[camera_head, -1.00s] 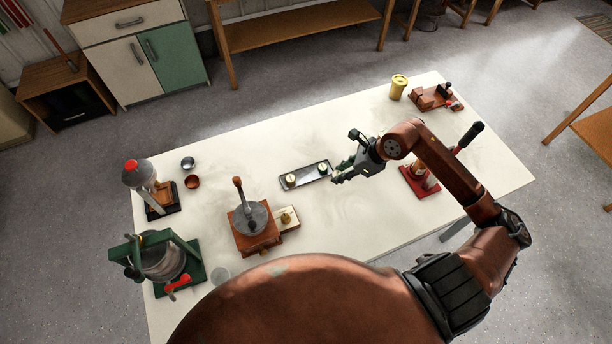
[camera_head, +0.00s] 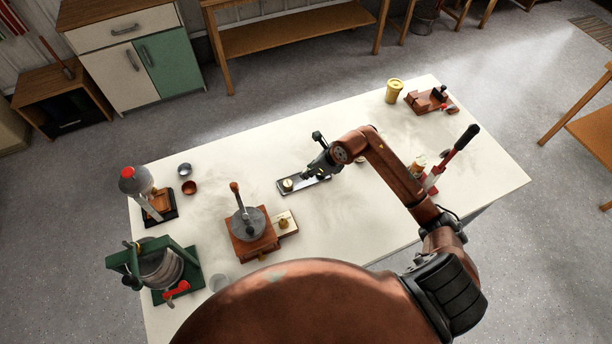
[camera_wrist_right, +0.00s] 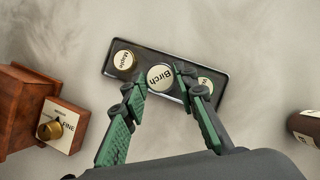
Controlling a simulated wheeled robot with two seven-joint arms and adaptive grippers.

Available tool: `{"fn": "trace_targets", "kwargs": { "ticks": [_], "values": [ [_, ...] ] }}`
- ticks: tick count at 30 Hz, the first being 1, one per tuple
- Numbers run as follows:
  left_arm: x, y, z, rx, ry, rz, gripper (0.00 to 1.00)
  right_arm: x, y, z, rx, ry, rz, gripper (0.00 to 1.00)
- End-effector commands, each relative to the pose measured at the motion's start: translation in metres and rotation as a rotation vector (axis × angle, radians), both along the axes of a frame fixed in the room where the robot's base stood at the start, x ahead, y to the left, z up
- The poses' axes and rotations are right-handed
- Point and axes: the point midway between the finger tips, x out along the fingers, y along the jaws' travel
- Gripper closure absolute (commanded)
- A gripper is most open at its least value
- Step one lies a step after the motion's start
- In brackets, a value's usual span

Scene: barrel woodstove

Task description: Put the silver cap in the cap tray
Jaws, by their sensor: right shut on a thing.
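The cap tray (camera_head: 304,185) is a dark, narrow tray on the white table, also in the right wrist view (camera_wrist_right: 218,80). The Maple cap (camera_wrist_right: 124,61) with a brass-coloured rim sits at its left end; a third cap (camera_wrist_right: 204,85) at the right end is partly hidden by a finger. My right gripper (camera_head: 309,175) is over the tray. In the wrist view its green fingers (camera_wrist_right: 160,76) are shut on the silver cap (camera_wrist_right: 160,77), labelled Birch, between the other two. I cannot tell whether it touches the tray floor. My left gripper is out of view.
A grinder (camera_head: 249,228) with a small drawer stands left of the tray. A grey cup (camera_head: 184,169) and a copper cup (camera_head: 190,187) lie farther left. A red lever tool (camera_head: 434,180) stands near my right arm. A yellow tin (camera_head: 394,91) stands at the back.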

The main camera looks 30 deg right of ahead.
Motion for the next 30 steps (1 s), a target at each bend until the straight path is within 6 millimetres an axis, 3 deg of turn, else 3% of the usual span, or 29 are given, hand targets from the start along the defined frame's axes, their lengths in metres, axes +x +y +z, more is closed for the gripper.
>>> {"fn": "trace_targets", "kwargs": {
  "ticks": [5,12,20,21,27,30],
  "values": [
    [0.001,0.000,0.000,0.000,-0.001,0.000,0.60,0.007,0.006,-0.011,0.002,0.001,-0.001,0.80],
    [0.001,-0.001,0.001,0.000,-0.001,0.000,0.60,0.009,0.008,-0.043,0.002,0.002,-0.002,0.80],
    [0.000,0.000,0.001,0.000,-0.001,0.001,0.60,0.009,0.007,-0.046,-0.001,0.000,0.000,0.80],
    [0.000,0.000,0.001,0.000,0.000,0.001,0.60,0.009,0.007,-0.046,-0.001,0.000,0.000,0.71],
    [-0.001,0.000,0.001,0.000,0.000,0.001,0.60,0.009,0.007,-0.046,-0.001,0.000,0.000,0.57],
    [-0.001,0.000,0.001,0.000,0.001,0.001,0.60,0.009,0.007,-0.046,-0.001,0.000,0.000,0.55]
  ]
}}
